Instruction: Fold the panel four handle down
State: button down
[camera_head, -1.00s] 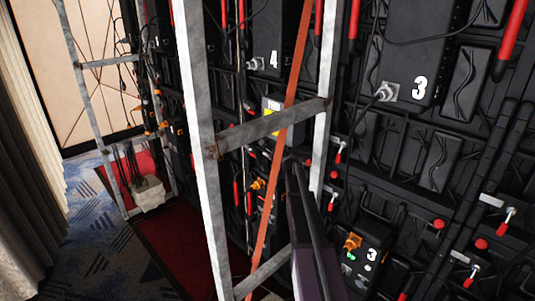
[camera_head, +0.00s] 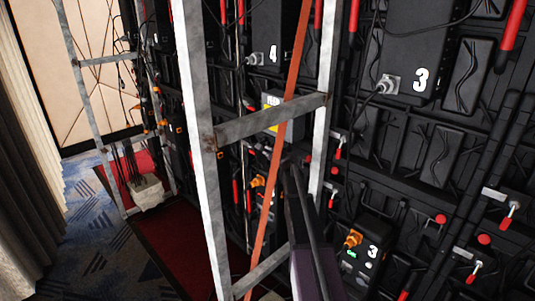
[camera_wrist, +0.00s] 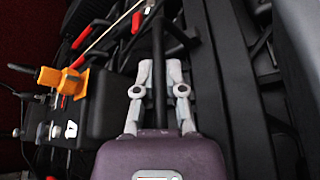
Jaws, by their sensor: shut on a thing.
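Panel four carries a white "4" (camera_head: 273,54) on its black back, behind the metal frame. Its lower box with an orange plug shows in the wrist view (camera_wrist: 98,110), left of my gripper. My gripper (camera_wrist: 160,76) has its two pale fingers close together on either side of a black bar (camera_wrist: 159,45), which I take as the panel four handle. The bar stands out along the gripper's pointing direction, and its far end meets other black bars of the panel back. In the head view the fingertips are hidden behind the metal frame and my dark purple wrist.
A grey metal ladder-like frame (camera_head: 203,150) with an orange strap (camera_head: 274,150) stands in front of the wall, close to my arm. Panel three (camera_head: 420,45) is at the right, with red levers and cables. A red mat (camera_head: 190,240) and blue carpet (camera_head: 95,240) lie at the left.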

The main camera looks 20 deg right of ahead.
jog(key=f+n+t+b, duration=0.1)
jog(key=n+b, duration=0.1)
jog(key=f+n+b, duration=0.1)
jog(key=n+b, duration=0.1)
jog(key=b, duration=0.1)
jog(key=d+f+n+t+h+b, duration=0.1)
jog(key=f+n+b, duration=0.1)
jog(key=shift+w+d+t+b, duration=0.1)
jog(key=shift+w+t+b, duration=0.15)
jog(key=shift+t+b, duration=0.1)
jog(key=n+b, duration=0.1)
jog(key=d+n+t+b, duration=0.1)
jog(key=f+n+b, duration=0.1)
jog(key=shift+w+d+n, duration=0.2)
jog(key=shift+w+n, duration=0.05)
jog(key=shift+n, duration=0.05)
jog(key=shift+w+d+f+n+t+y+b, duration=0.15)
jog(key=shift+d+n+t+y+b, duration=0.2)
jog(key=shift+n+b, duration=0.45)
jog(key=shift+w+d+f+n+t+y+b, duration=0.2)
jog(key=shift+d+n+t+b, duration=0.35)
jog(key=shift+n, duration=0.45)
jog(key=shift+s+a, duration=0.1)
jog(key=c, duration=0.7)
grip_release()
jog(key=shift+r+g, duration=0.15)
jog(key=shift+g, duration=0.1)
